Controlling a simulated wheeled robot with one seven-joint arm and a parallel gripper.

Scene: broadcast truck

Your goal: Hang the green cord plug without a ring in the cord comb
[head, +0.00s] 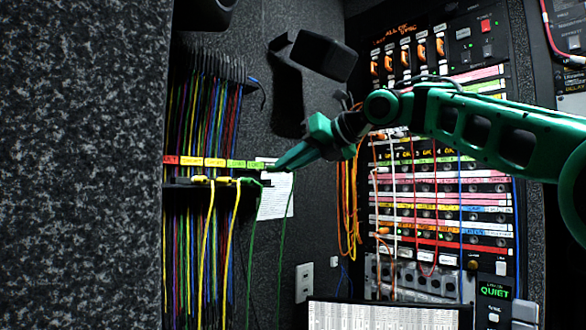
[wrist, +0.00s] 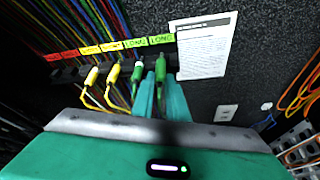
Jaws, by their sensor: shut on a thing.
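The cord comb (head: 180,184) is a dark bar on the wall, under red, yellow and green labels; it also shows in the wrist view (wrist: 68,72). My gripper (wrist: 161,92) is shut on a green cord plug (wrist: 160,68), upright between the fingertips, below the right green LONG label. In the wrist view this plug shows no pale ring. I cannot tell whether it touches the comb. Another green plug (wrist: 137,73), with a pale band, hangs just left of it. In the head view my gripper (head: 275,167) is at the comb's right end and hides the held plug.
Two yellow plugs (wrist: 112,74) (wrist: 91,76) hang farther left in the comb. A bundle of coloured cords (head: 210,110) runs behind it. A white paper sheet (head: 275,197) is on the wall just right. Orange cords (head: 348,210) and a patch panel (head: 440,205) lie farther right.

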